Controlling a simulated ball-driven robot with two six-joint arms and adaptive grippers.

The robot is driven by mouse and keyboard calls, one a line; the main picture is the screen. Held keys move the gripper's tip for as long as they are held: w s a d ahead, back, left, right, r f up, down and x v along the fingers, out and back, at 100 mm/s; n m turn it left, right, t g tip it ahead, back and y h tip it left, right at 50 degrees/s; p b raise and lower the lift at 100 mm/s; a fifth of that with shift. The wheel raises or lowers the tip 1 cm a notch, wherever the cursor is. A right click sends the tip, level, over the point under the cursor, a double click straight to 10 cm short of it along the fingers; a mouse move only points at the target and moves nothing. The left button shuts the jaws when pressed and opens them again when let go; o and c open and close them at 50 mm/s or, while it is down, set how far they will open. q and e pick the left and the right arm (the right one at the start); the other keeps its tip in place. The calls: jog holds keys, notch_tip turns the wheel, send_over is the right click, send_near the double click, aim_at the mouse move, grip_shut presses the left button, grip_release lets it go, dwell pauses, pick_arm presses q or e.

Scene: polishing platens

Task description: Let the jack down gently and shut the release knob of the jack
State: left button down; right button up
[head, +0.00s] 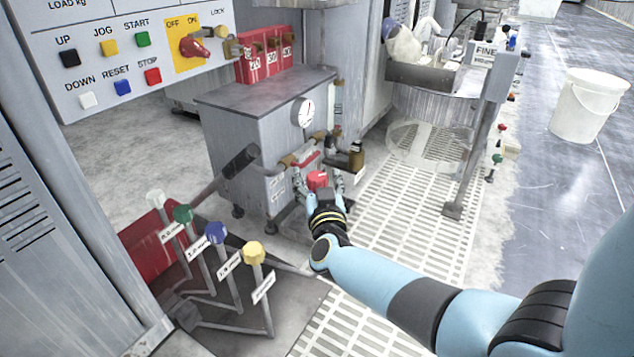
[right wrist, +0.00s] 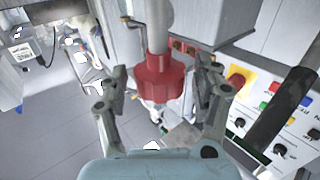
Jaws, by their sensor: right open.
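A red ribbed knob (head: 317,179), which I take for the release knob of the jack, sits low at the front of a grey cabinet (head: 245,130) with a round dial gauge (head: 303,112). My right gripper (head: 319,183) is open around the knob. In the right wrist view the red knob (right wrist: 160,78) lies between the two spread fingers, with a gap on each side, at the end of a grey shaft. The jack's load and height cannot be told here. My left gripper is not in view.
Levers with white, green, blue and yellow knobs (head: 254,252) stand at the lower left. A lever with a dark grip (head: 240,161) sticks out left of the gauge. A button panel (head: 110,60) is at the upper left. A white bucket (head: 588,105) stands at the right.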

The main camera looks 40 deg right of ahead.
jog(key=shift+w, duration=0.1)
jog(key=shift+c, duration=0.5)
jog(key=c, duration=1.1)
